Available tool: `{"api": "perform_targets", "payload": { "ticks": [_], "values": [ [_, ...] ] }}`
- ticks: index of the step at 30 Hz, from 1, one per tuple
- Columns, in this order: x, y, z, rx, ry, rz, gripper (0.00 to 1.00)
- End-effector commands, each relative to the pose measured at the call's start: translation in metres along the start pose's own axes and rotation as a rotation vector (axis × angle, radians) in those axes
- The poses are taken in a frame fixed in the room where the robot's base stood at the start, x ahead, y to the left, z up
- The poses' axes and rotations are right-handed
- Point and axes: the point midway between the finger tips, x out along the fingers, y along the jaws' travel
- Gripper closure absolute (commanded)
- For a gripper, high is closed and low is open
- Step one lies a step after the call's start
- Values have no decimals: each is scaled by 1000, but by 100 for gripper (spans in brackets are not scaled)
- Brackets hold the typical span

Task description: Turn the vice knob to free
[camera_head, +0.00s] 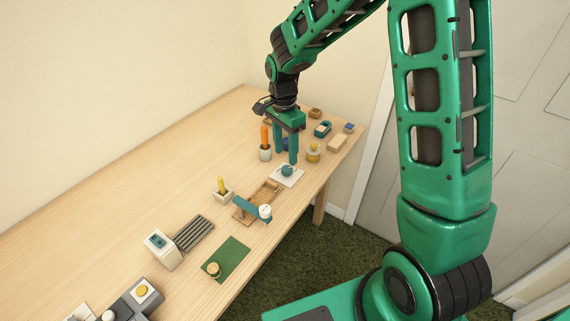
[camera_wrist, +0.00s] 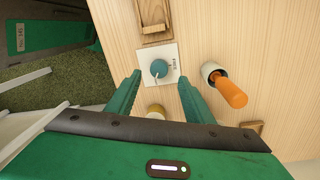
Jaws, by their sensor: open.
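A round teal knob (camera_head: 287,170) sits on a small white plate (camera_head: 298,180) near the table's right edge. In the wrist view the knob (camera_wrist: 159,68) shows from above, with a thin pointer line and small dark lettering on the right of the plate (camera_wrist: 171,50); the lettering is too small to read surely. My gripper (camera_head: 286,158) points down over the plate, its two green fingers apart and empty. In the wrist view the fingertips (camera_wrist: 160,77) lie to the left and right of the knob; whether they touch the plate I cannot tell.
An orange-handled tool stands in a white cup (camera_head: 265,154) close to my gripper. A yellow-topped round item (camera_head: 313,152) and a wooden block (camera_head: 337,143) lie behind. A wooden fixture with a blue lever (camera_head: 252,208) is in front.

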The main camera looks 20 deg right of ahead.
Motion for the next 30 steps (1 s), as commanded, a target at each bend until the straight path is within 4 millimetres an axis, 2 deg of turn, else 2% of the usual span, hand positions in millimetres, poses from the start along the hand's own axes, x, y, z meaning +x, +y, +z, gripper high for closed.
{"api": "perform_targets", "payload": {
  "ticks": [3, 9, 15, 22, 23, 27, 28, 30],
  "values": [
    [22, 1, 0, 0, -1, 4, 53],
    [46, 1, 0, 0, 0, 2, 53],
    [55, 0, -1, 0, 1, 0, 53],
    [56, 0, -1, 0, 1, 0, 53],
    [56, 0, -1, 0, 1, 0, 55],
    [56, 0, -1, 0, 1, -1, 88],
    [56, 0, -1, 0, 1, -1, 94],
    [55, 0, -1, 0, 1, -1, 94]
  ]
}}
